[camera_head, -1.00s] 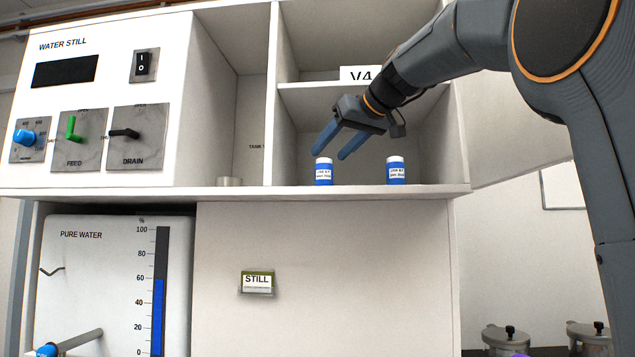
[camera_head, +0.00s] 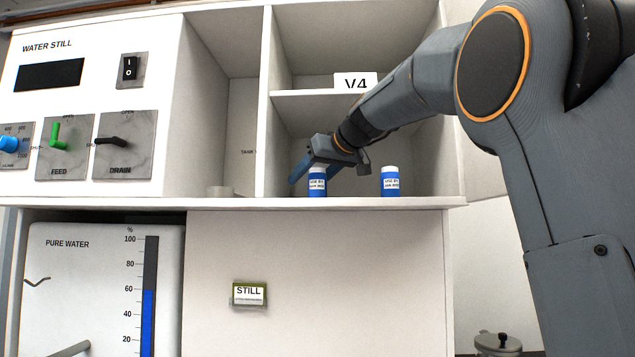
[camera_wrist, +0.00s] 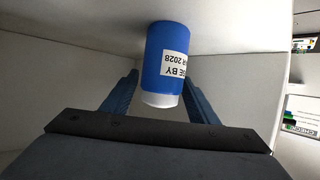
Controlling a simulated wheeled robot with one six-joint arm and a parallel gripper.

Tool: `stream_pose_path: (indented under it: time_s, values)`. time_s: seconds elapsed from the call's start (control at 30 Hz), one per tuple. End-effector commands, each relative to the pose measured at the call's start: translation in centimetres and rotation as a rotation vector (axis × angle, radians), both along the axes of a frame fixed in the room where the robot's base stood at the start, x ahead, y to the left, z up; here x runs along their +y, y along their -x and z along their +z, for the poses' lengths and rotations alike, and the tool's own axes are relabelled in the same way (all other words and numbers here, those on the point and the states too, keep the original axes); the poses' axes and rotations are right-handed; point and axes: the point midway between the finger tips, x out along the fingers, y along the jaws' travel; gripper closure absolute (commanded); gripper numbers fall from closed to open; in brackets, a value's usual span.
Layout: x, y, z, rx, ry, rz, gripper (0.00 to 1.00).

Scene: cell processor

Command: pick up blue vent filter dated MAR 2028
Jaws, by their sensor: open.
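Two small blue vent filters with white caps and white labels stand upright on the lower shelf in the head view, a left one (camera_head: 317,184) and a right one (camera_head: 390,183). My gripper (camera_head: 310,176) is open at the left filter, its blue fingers reaching down around it. In the wrist view one filter (camera_wrist: 165,55) appears upside down between the two open fingers, with gaps at its sides. Its label is partly turned away and reads "...E BY" and "...AR 2028". The labels in the head view are too small to read.
The filters stand in an open cubby of the water still, near the shelf's front edge (camera_head: 350,203). A partition wall (camera_head: 265,110) is left of the gripper. An upper shelf (camera_head: 310,94) with a "V4" sign (camera_head: 356,83) is above.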

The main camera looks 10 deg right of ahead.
Motion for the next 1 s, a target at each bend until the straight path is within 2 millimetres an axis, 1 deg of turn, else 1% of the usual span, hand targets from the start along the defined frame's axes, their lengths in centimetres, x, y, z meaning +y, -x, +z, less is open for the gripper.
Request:
stream_pose_path:
  time_s: [0.17, 0.27, 0.4, 0.43, 0.77, 1.0]
  values:
    - [0.0, 0.0, 0.0, 0.0, 0.0, 0.0, 0.46]
    - [0.0, 0.0, 0.0, 0.0, 0.0, 0.0, 0.61]
    - [0.0, 0.0, 0.0, 0.0, 0.0, 0.0, 0.85]
    - [0.0, 0.0, 0.0, 0.0, 0.0, 0.0, 0.87]
    - [0.0, 0.0, 0.2, 0.0, 0.0, 0.0, 0.87]
    - [0.1, 0.0, 1.4, 0.0, 0.0, 0.001, 0.87]
